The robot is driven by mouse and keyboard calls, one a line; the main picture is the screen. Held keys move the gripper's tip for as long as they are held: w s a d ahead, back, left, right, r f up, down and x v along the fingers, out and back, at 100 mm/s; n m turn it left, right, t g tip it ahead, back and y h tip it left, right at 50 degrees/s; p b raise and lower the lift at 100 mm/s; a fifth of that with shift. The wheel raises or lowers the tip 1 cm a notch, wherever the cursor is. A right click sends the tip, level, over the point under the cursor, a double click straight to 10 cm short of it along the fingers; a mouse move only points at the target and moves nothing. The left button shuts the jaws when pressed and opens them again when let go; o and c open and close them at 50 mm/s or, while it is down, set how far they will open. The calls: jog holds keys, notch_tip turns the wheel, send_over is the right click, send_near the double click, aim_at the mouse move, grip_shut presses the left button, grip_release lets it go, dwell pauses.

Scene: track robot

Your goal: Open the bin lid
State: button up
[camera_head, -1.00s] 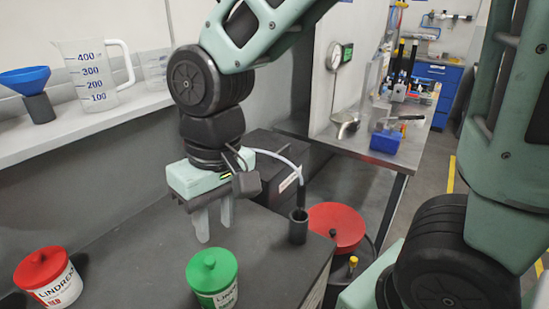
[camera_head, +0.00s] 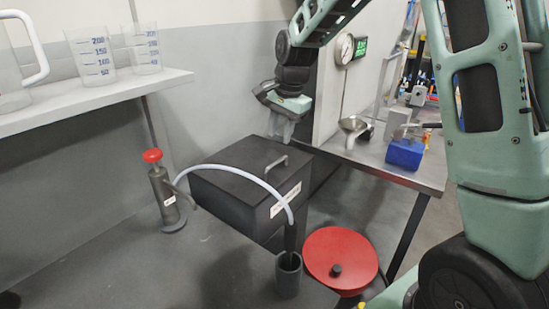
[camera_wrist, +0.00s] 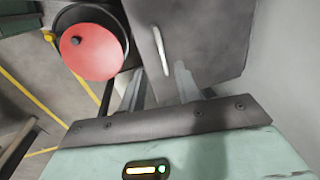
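A dark grey box-shaped bin (camera_head: 235,205) with a flat lid, a grey bar handle (camera_head: 277,163) and a white label stands at the middle of the head view. In the wrist view the handle (camera_wrist: 161,50) shows on the box's dark lid (camera_wrist: 205,30). A round red lid (camera_head: 340,262) with a black knob sits on a dark round container to the right; it also shows in the wrist view (camera_wrist: 92,55). My gripper (camera_head: 281,138) is above the box, near the handle's far side. Its fingers (camera_wrist: 160,88) are apart, with nothing held. Contact with the handle is not visible.
A white hose (camera_head: 240,172) arcs in front of the box into a small dark cup (camera_head: 288,275). A pump with a red knob (camera_head: 165,200) stands left. A metal table (camera_head: 385,170) with a blue block and a wall lie right. A shelf (camera_head: 100,95) holds beakers.

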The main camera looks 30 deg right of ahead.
aim_at(273, 164)
jog(key=f, duration=0.3)
jog(key=w+f, duration=0.1)
jog(key=f, duration=0.2)
jog(key=a+f, duration=0.1)
jog(key=f, duration=0.2)
jog(key=shift+w+f+p, duration=0.15)
jog(key=shift+w+p, duration=0.2)
jog(key=shift+c, duration=0.3)
grip_shut()
